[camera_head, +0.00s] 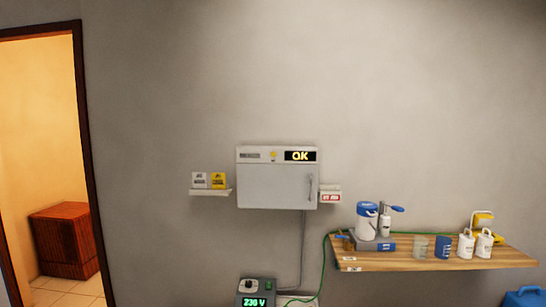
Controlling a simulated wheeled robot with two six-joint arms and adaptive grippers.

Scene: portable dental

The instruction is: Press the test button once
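A pale wall-mounted unit (277,180) hangs on the grey wall at the middle of the view. Its top strip carries a small round yellow button or lamp (273,156), and I cannot tell which. To the right of it a dark display (300,156) reads OK. Below, at the bottom edge, a dark box (246,301) has a dial (249,285) and a green readout (257,301) of 230 V; its lower part is cut off. No label is readable enough to name the test button. Neither of my grippers is in view.
A small ledge (211,192) with white and yellow cards is left of the unit. A wooden shelf (380,262) at right holds a blue-white device (366,220), cups and bottles. A green cable (324,262) runs beside it. A doorway stands at far left.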

